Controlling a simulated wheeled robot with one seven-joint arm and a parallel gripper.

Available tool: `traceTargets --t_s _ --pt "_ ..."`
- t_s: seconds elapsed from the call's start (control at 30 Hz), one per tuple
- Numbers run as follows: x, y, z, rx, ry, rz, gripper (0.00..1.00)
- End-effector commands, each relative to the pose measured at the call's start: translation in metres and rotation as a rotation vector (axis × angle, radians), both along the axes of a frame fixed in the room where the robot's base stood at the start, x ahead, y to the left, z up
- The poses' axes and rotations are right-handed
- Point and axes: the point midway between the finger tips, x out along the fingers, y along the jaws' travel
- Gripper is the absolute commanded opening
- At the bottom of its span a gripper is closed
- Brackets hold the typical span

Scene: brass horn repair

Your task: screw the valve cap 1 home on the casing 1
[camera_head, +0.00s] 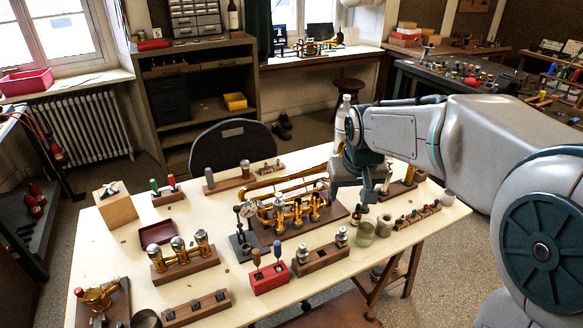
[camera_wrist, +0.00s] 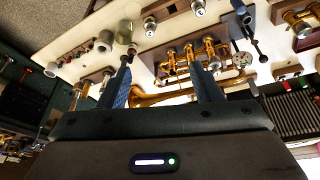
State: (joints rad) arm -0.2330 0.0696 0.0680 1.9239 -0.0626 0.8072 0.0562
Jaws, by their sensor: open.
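A brass horn (camera_head: 290,190) lies on a dark wooden board, with several upright valve casings (camera_head: 297,212) in a row; they also show in the wrist view (camera_wrist: 190,58). I cannot tell which is casing 1. Two silvery cap-like pieces stand on a wooden block (camera_head: 322,258), and they show at the top of the wrist view (camera_wrist: 150,24). I cannot tell whether either is valve cap 1. My gripper (camera_head: 373,196) is open and empty above the table, to the right of the horn. In the wrist view my gripper's fingers (camera_wrist: 163,75) stand well apart.
A greenish glass jar (camera_head: 366,232) and a grey cup (camera_head: 385,224) stand near the right-front edge. A dial gauge stand (camera_head: 243,232) is left of the horn. A block with brass cylinders (camera_head: 185,262) and a red tool holder (camera_head: 269,280) stand in front. Bare tabletop lies between them.

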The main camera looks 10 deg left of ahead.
Motion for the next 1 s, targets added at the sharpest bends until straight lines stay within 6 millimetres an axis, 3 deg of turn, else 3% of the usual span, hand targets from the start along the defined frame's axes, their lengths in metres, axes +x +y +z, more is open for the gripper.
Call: traceTargets --t_s 0.03,0.2,0.43,0.6,0.77,1.0 --pt "0.020 0.021 -0.008 0.002 0.000 0.028 0.59" --pt "0.072 0.086 -0.033 0.017 -0.014 0.106 0.59" --pt "0.112 0.154 -0.070 0.040 -0.029 0.175 0.59" --pt "0.122 0.176 -0.082 0.049 -0.034 0.196 0.59" --pt "0.127 0.181 -0.094 0.049 -0.033 0.198 0.59" --pt "0.141 0.187 -0.132 0.047 -0.031 0.197 0.59"
